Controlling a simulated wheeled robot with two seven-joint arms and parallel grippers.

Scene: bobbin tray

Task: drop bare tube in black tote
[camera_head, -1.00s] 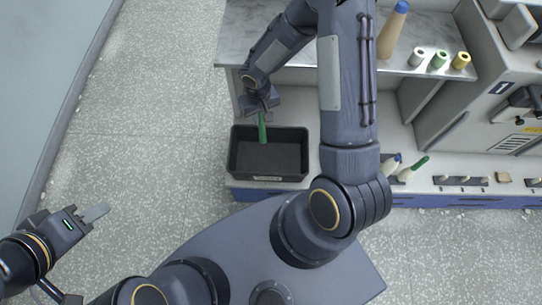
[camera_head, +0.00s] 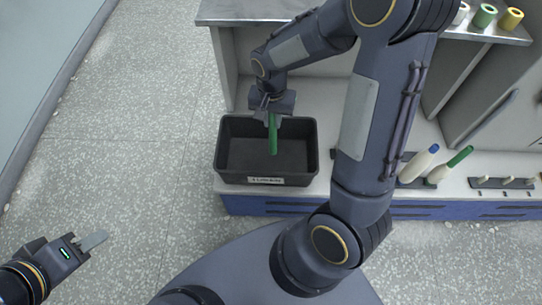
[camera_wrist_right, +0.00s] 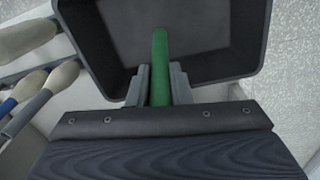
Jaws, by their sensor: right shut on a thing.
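The bare tube (camera_head: 272,134) is a slim green stick. My right gripper (camera_head: 272,114) is shut on its upper end, and the tube hangs down over the black tote (camera_head: 229,171). The tote is a rectangular open bin with a pale label on its front, and it looks empty. In the right wrist view the tube (camera_wrist_right: 160,62) sits between the two grey fingers (camera_wrist_right: 159,85), with the tote (camera_wrist_right: 97,52) beyond it. My left gripper (camera_head: 88,246) is far from the tote at lower left, over the floor; its finger gap is unclear.
Right of the tote, bobbins with a blue tip (camera_head: 420,163) and a green tip (camera_head: 450,165) lean on the low shelf. Small white, green and yellow cones (camera_head: 511,19) stand on the upper ledge. Open speckled floor (camera_head: 130,130) lies to the left.

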